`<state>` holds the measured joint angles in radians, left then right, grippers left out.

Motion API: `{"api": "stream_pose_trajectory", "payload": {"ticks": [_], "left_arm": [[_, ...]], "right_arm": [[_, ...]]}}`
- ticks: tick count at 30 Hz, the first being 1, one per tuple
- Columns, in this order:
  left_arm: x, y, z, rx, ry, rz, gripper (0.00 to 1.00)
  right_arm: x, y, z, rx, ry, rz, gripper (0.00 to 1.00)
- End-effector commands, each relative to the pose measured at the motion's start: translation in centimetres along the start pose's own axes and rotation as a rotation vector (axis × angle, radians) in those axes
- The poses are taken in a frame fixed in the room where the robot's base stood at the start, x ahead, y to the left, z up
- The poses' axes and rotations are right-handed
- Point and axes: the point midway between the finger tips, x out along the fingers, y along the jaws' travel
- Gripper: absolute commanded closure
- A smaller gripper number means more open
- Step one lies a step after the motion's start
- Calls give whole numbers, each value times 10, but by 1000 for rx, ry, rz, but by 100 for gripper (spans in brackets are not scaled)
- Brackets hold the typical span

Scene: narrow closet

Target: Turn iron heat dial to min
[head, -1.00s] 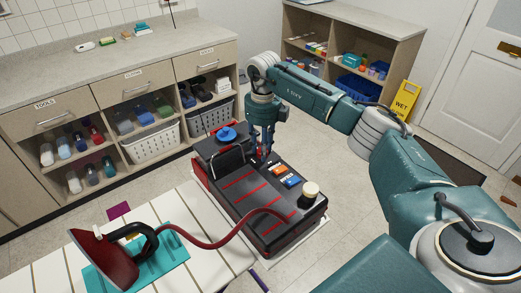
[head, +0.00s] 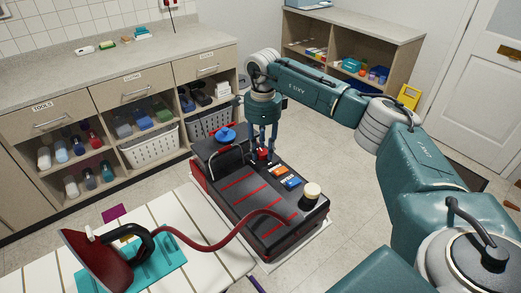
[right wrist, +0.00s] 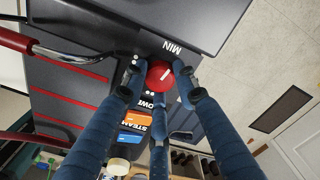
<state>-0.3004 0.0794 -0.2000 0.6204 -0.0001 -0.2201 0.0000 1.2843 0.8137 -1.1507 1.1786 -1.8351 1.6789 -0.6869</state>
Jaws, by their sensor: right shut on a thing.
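The red heat dial (right wrist: 160,74) sits on top of the black iron station (head: 250,205), with a short pale mark on its face. A white "MIN" label (right wrist: 172,47) is printed beside it. My right gripper (right wrist: 159,76) points down with its blue fingers around the dial, shut on it. In the head view the dial (head: 263,154) shows partly between the fingers of my right gripper (head: 263,153). Orange (head: 278,171) and blue (head: 291,183) switches lie beside it. The red iron (head: 92,262) rests on a teal mat on the ironing board. My left gripper is not in view.
A red hose (head: 215,243) runs from the iron to the station. A blue cap (head: 226,134) and a cream-topped knob (head: 312,191) stand up from the station. The counter with cubbies (head: 110,85) is at the left. Open floor (head: 360,220) lies right of the station.

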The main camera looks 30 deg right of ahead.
Motion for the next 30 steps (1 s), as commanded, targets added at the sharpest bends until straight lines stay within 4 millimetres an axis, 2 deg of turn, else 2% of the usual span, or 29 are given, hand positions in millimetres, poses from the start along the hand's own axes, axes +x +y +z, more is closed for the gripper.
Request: {"api": "stream_pose_trajectory", "payload": {"ticks": [12, 30], "left_arm": [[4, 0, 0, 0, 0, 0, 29], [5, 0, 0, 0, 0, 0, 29]], "right_arm": [[-5, -4, 1, -227, -7, -15, 97], [-4, -4, 1, -276, -6, -14, 97]]}}
